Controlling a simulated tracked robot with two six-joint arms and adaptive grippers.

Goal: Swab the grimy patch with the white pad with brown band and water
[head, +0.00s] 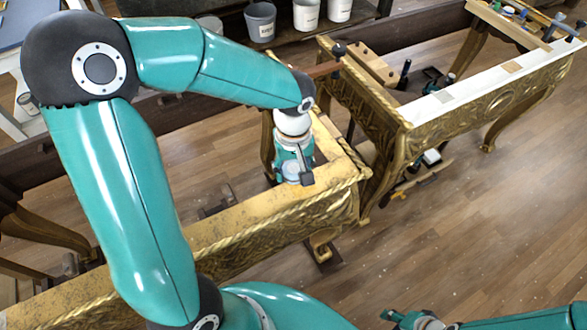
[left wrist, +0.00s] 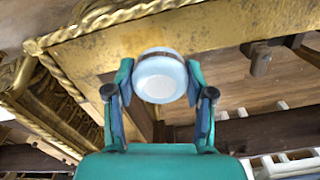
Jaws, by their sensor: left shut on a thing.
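My left gripper (head: 296,180) is shut on a round white thing (left wrist: 160,78), pale and bluish, with a thin brownish edge at its top in the left wrist view. It looks like the white pad with brown band. The gripper points down over the gilt console's top (head: 225,218), near its corner. I cannot tell whether the pad touches the surface. The console top is gold with dull, darker speckling toward the left; I cannot make out a distinct grimy patch. My right gripper (head: 412,320) shows only partly at the bottom edge. I see no water clearly.
A second gilt section with a white top strip (head: 455,97) stands at the right, with small tools about it. A grey bucket (head: 260,22) and white buckets (head: 306,14) stand at the back. Wooden floor (head: 460,230) is open at the lower right.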

